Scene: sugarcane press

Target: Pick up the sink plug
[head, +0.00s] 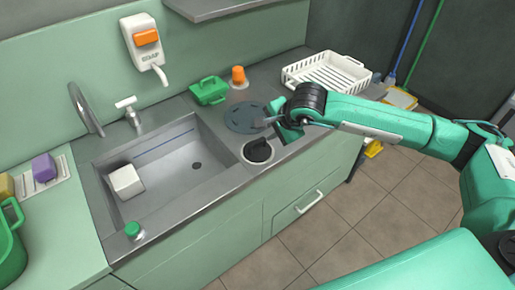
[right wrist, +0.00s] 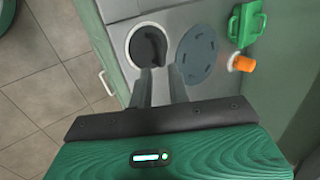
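A small green-topped piece with a grey base (head: 133,231) stands on the front rim of the sink (head: 228,181); it may be the sink plug. A round black fitting with a pale ring (head: 258,151) is set in the counter right of the sink and also shows in the right wrist view (right wrist: 147,46). I cannot tell for certain which is the plug. My right gripper (head: 268,122) is above the counter near the black fitting. In the right wrist view its two fingers (right wrist: 160,70) are apart with nothing between them. My left gripper is out of view.
A white block (head: 125,181) lies in the sink, left of its dark drain (head: 197,166). Behind my right gripper are a grey disc (head: 244,116), a green caddy (head: 209,90), an orange-topped item (head: 239,76) and a white rack (head: 327,71). The faucet (head: 85,108) rises behind the sink.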

